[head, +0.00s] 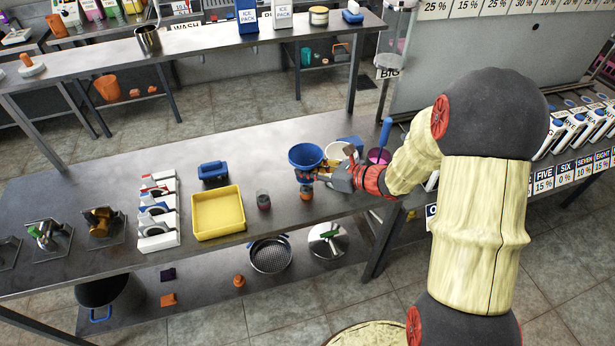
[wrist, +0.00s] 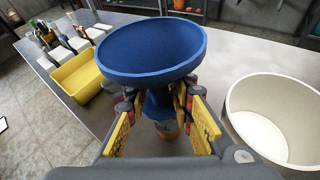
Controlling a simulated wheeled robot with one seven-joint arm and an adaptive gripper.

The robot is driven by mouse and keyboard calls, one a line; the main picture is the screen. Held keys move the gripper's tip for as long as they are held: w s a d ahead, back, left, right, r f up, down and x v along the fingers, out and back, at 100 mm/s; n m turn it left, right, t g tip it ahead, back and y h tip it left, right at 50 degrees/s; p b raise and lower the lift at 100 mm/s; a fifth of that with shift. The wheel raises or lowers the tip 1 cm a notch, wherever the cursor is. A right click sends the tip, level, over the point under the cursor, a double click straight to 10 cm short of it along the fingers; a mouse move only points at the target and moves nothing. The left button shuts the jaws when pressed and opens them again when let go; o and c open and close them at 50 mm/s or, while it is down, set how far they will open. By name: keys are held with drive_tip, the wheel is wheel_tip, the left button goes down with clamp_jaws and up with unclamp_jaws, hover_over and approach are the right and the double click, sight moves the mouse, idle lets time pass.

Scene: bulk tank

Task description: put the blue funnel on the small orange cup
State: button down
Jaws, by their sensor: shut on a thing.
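The blue funnel (head: 304,156) is upright, wide mouth up, in my gripper (head: 315,177). In the wrist view the funnel (wrist: 150,50) fills the upper middle, and the yellow-padded fingers of my gripper (wrist: 165,105) close around its narrow lower part. The small orange cup (head: 306,193) stands on the steel table just below the funnel and gripper. A bit of the orange cup (wrist: 167,131) also shows beneath the funnel in the wrist view. The fingers hide the funnel's tip, so I cannot tell whether it touches the cup.
A large white container (wrist: 275,115) stands close to the right of my gripper. A purple container (head: 379,156) is farther right. The tabletop between tray and funnel is mostly clear.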

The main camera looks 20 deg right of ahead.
drive_tip(key=shift+d+f+b, duration=0.1)
drive_tip(key=shift+f+b, duration=0.25)
drive_tip(key=shift+f, duration=0.8)
drive_tip(key=shift+f, duration=0.15)
drive_tip(key=c, duration=1.5)
unclamp_jaws()
drive_tip(key=shift+f, duration=0.1)
drive_tip(key=shift+c, duration=0.2)
drive_tip(key=shift+o, duration=0.3)
